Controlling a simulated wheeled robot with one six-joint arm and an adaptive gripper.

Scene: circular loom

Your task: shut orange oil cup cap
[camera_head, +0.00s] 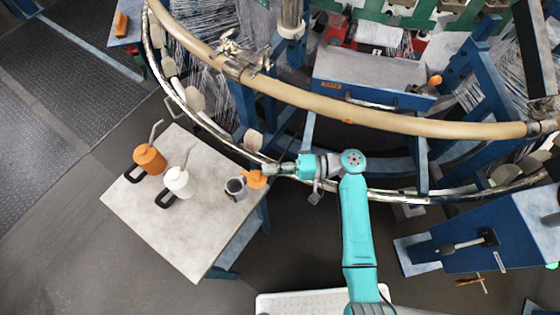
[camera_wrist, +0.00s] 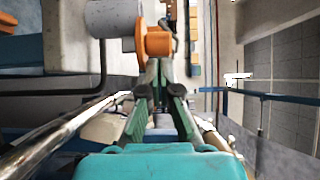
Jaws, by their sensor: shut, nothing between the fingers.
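A grey cup (camera_head: 236,190) stands near the right edge of the table, and its dark mouth shows. The orange cap (camera_head: 256,179) sticks out to the right of the cup, beside the mouth and not over it. My gripper (camera_head: 269,169) is shut and empty, with its tips right at the cap; I cannot tell if they touch it. In the wrist view the shut fingertips (camera_wrist: 156,64) lie just below the orange cap (camera_wrist: 157,42), with the grey cup (camera_wrist: 108,18) to its upper left.
An orange oil can (camera_head: 149,158) and a white oil can (camera_head: 182,182) stand on the pale table (camera_head: 190,240), left of the cup. The loom's curved tan rail (camera_head: 310,93) and metal ring (camera_head: 225,137) pass behind my gripper. The front of the table is clear.

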